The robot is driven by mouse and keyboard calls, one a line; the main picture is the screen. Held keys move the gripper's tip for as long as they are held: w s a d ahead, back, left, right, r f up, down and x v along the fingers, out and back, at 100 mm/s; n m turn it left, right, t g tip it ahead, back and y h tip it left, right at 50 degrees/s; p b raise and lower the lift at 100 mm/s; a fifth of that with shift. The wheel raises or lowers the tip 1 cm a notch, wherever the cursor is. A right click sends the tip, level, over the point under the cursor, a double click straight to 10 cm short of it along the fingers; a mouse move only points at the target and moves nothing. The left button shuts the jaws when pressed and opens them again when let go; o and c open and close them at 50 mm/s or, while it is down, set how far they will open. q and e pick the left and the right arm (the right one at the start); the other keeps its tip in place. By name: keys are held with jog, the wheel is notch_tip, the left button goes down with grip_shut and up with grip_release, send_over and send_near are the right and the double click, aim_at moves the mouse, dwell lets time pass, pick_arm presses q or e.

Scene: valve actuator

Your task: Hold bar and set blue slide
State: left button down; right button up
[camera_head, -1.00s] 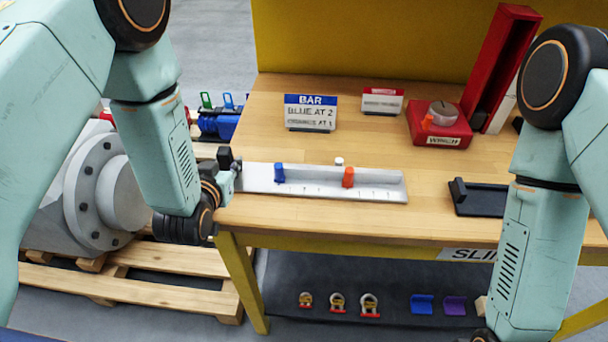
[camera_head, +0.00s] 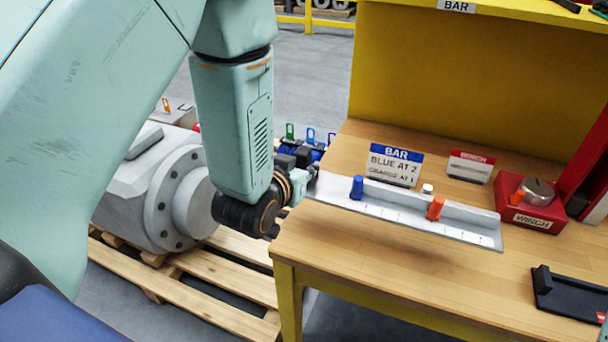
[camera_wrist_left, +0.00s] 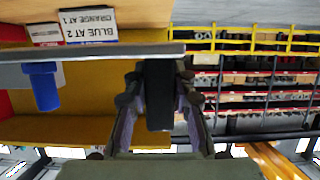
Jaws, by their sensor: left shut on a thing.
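My left gripper (camera_head: 303,174) is at the bar's left end, shut on a black block there. In the left wrist view, which is upside down, the black block (camera_wrist_left: 160,95) sits between the fingers, with the bar's edge (camera_wrist_left: 100,52) and blue slide (camera_wrist_left: 42,85) to the left.
A card (camera_head: 395,165) behind the bar reads BAR, BLUE AT 2, ORANGE AT 1. A red winch box (camera_head: 530,205) and its card (camera_head: 470,166) stand to the right. A black tray (camera_head: 568,295) lies at front right. The table in front of the bar is clear.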

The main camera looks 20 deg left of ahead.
pick_arm(q)
send_over(304, 212)
jog(key=s, duration=0.2)
jog(key=f, duration=0.6)
jog(key=shift+w+a, duration=0.1)
jog(key=shift+w, duration=0.15)
jog(key=shift+x, duration=0.85)
jog(key=shift+r, duration=0.15)
jog(key=shift+f, duration=1.5)
jog(key=shift+r, duration=0.35)
dwell(0.8)
dwell(0.3)
jog(key=c, duration=1)
grip_release()
jog(key=shift+f, duration=0.1)
